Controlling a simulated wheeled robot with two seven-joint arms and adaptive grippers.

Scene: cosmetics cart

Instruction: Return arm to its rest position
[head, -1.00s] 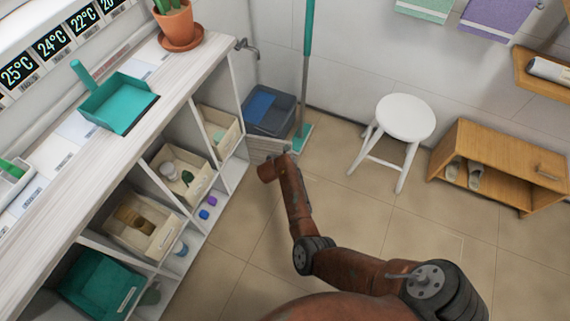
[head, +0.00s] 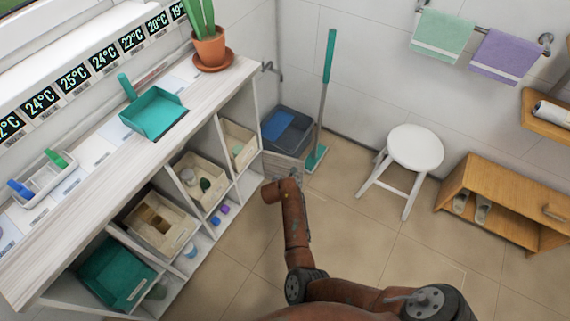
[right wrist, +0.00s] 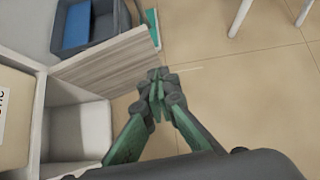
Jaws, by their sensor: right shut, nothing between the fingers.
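My right arm reaches up from the bottom of the head view. Its gripper (head: 284,173) is small there and lies above the floor, beside the lower right end of the shelf unit. In the right wrist view the right gripper (right wrist: 158,84) is shut and empty, with its fingertips together. Just past it is a light wood panel (right wrist: 103,73), with the floor below and to the right. I cannot tell whether the gripper touches the panel. My left gripper is not in view.
The shelf unit (head: 62,230) with bins runs along the left. A grey-blue tub (head: 288,133) and a green broom (head: 322,108) stand at the back. A white stool (head: 415,148) and a wooden cabinet (head: 505,195) stand right. Floor (head: 380,255) between is clear.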

